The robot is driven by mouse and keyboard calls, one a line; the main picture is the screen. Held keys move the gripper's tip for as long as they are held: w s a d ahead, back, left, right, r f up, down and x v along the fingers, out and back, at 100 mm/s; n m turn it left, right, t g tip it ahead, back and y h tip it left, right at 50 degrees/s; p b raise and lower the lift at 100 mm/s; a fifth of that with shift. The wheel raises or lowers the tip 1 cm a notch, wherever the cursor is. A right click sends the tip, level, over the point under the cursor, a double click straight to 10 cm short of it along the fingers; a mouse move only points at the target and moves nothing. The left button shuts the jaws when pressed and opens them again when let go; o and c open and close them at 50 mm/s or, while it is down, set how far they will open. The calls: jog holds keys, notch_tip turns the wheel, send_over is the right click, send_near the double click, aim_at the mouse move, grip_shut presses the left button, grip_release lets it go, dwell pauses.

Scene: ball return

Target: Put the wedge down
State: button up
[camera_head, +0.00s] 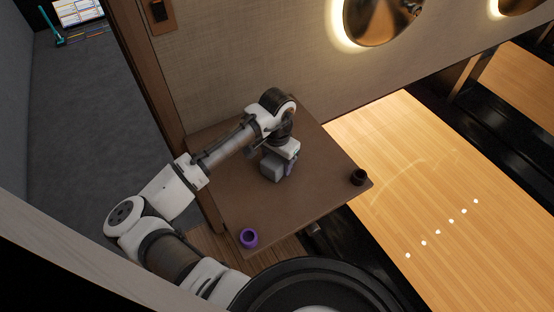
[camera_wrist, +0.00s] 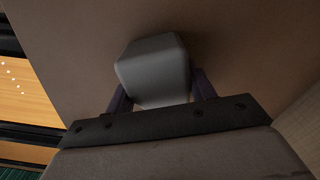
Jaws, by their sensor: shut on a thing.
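The wedge is a grey block with rounded edges (camera_wrist: 152,68), held between the two dark fingers of my gripper (camera_wrist: 160,98) in the wrist view. In the head view the grey wedge (camera_head: 271,167) shows under my wrist, over the middle of the brown table (camera_head: 235,205). My gripper (camera_head: 282,168) is shut on it, with the fingers partly hidden by the wrist and the block. I cannot tell whether the wedge touches the table top or is just above it.
A purple ring-shaped cup (camera_head: 249,238) stands at the table's near corner. A dark cup (camera_head: 358,177) stands at the right corner. A wall (camera_head: 240,60) rises behind the table. A wooden bowling lane (camera_head: 440,200) lies to the right. The table top between the cups is bare.

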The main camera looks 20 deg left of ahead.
jog(key=o, duration=1)
jog(key=shift+f, duration=0.1)
jog(key=shift+o, duration=0.2)
notch_tip(320, 180, up, 12)
jog(key=b, duration=0.2)
jog(key=shift+b, duration=0.4)
